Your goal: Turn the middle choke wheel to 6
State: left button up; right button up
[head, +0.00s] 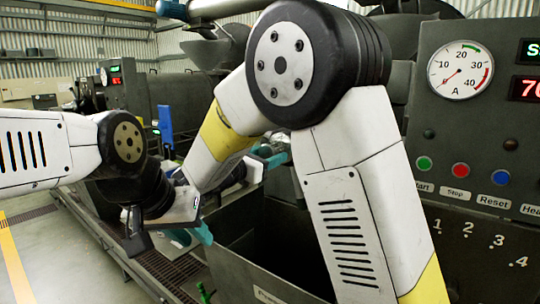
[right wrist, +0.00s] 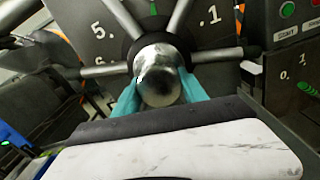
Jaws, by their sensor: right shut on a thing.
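In the right wrist view, a choke wheel has a shiny metal hub (right wrist: 160,75), a black collar and several grey spokes. The dial plate (right wrist: 205,45) behind it shows 5 and 1, with a partly covered mark below the 5. The teal fingers of my right gripper (right wrist: 158,92) are shut on the hub, one on each side. In the head view my right gripper (head: 272,156) is mostly hidden behind my own forearm, and this wheel cannot be made out. My left gripper (head: 192,236) hangs lower left, with teal fingertips; its opening is unclear.
A near control panel (head: 440,130) stands at the right, with a gauge (head: 460,70), buttons and a number scale. An open dark bin (head: 265,290) is below my arms. Open floor with a yellow line (head: 15,260) lies at the left.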

grip_shut()
jog(key=shift+n, duration=0.3)
jog(key=n, duration=0.3)
jog(key=shift+n, duration=0.3)
jog(key=n, duration=0.3)
jog(key=shift+s+d+n, duration=0.1)
jog(key=shift+n, duration=0.2)
jog(key=n, duration=0.5)
jog(key=shift+r, duration=0.1)
jog(key=shift+n, duration=2.6)
